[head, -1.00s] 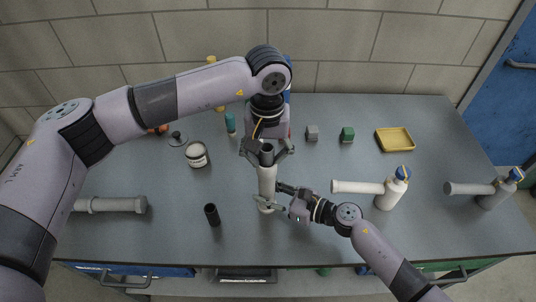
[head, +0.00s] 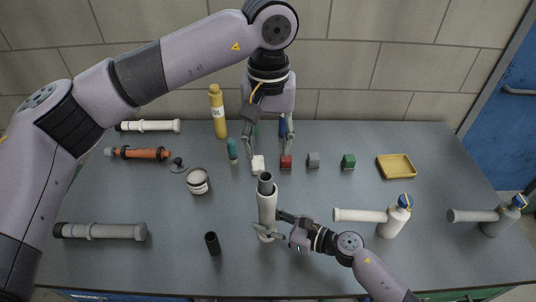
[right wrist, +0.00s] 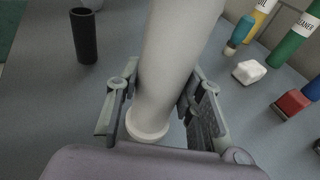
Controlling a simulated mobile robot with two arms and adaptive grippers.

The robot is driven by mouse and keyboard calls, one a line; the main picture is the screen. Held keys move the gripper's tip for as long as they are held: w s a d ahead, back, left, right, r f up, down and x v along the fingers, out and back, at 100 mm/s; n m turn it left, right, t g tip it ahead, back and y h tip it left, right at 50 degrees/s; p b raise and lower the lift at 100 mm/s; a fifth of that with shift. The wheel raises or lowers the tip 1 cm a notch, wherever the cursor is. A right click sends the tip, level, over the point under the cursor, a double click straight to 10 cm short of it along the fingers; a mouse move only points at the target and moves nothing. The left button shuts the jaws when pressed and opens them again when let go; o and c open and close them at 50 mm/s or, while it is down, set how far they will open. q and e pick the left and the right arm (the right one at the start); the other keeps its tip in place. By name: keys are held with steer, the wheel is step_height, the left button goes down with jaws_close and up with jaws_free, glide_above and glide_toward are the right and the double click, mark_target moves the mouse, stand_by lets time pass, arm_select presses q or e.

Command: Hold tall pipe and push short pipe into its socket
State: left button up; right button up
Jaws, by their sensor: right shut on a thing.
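The tall white pipe (head: 267,207) stands upright near the middle of the table.
A black cylinder (head: 213,243) stands left of the tall pipe. Small blocks, including a red one (head: 286,162), lie near my left gripper. A white pipe with a bottle (head: 359,215) lies right.

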steer(key=shift+d+f, duration=0.2)
steer(key=shift+f, duration=0.15)
steer(key=o, duration=1)
steer(key=shift+w, duration=0.15)
steer(key=shift+o, duration=0.8)
steer(key=shift+r, duration=0.2)
